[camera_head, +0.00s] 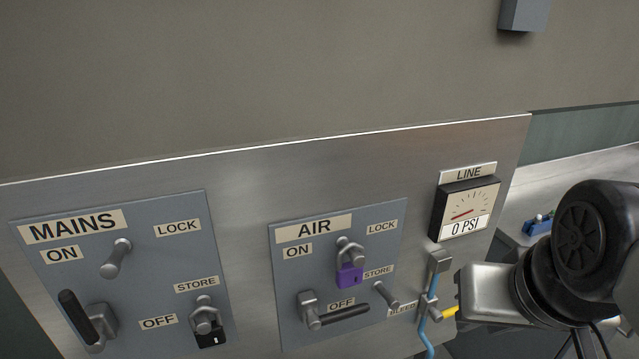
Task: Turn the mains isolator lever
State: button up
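The MAINS panel (147,272) is at the lower left on the steel cabinet front. Its isolator lever (78,315) has a black grip on a metal hub. The grip points up and slightly left from the hub, toward the ON label (60,255); the OFF label (158,322) is to the right of the hub. A bare metal peg (116,258) stands out above the lever. A black padlock (211,338) hangs at the STORE peg. My arm is at the lower right, well away from the lever. I cannot make out the gripper's fingers.
The AIR panel (285,262) has its lever (344,317) lying right by OFF, with a purple padlock (349,274) at LOCK. The LINE gauge (466,207) reads 0 PSI. A bleed valve (437,264) with a blue hose is beside my arm. The space before MAINS looks clear.

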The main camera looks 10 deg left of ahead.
aim_at(95, 342)
jog(key=u, duration=1.85)
